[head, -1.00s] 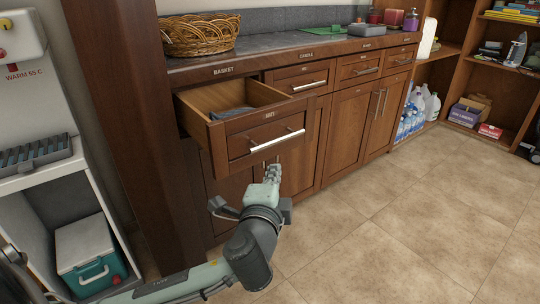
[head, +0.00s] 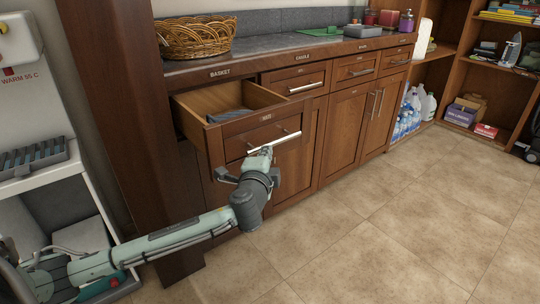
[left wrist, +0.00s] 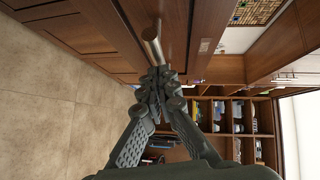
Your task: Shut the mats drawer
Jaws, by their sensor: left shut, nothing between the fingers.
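The mats drawer (head: 237,143) is pulled out from the cabinet under the counter, with its inside showing. Folded grey-blue cloth-like things (head: 228,115) lie in it. Its silver bar handle (head: 281,140) runs across the front and also shows in the left wrist view (left wrist: 151,45). My left gripper (head: 264,152) is shut and empty, with its fingertips at the drawer front, right by the handle. In the left wrist view the closed fingertips (left wrist: 158,78) meet near the handle's end. I cannot tell whether they touch it. My right gripper is not in view.
A wicker basket (head: 194,37) stands on the counter (head: 260,50) above. The neighbouring drawers (head: 295,80) and doors (head: 348,125) are shut. A white shelf unit (head: 40,178) stands at the left. The tiled floor (head: 390,230) in front is clear.

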